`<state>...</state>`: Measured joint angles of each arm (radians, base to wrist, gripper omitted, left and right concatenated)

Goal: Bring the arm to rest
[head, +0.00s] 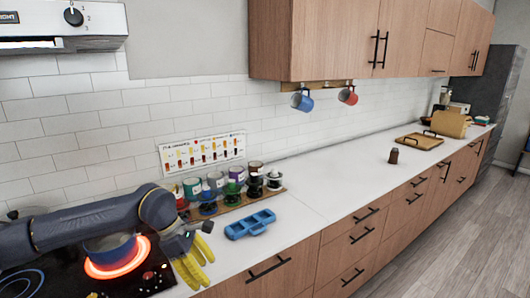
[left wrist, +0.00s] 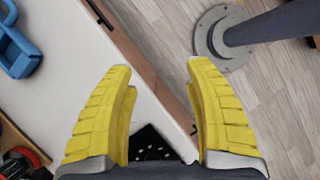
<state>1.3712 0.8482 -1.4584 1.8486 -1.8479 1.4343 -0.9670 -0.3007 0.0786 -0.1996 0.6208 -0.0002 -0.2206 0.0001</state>
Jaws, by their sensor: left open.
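My left gripper (head: 192,269) has yellow fingers and hangs over the counter's front edge, just right of the cooktop, in the head view. In the left wrist view its two fingers (left wrist: 160,68) stand wide apart with nothing between them. The left arm crosses over the cooktop from the left. My right gripper is in neither view.
A blue pot (head: 108,247) sits on a glowing red burner (head: 118,270) under my left arm. A blue tray (head: 250,224) lies on the counter to the right. Several jars stand on a wooden board (head: 228,205) behind. The counter's middle (head: 325,190) is clear.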

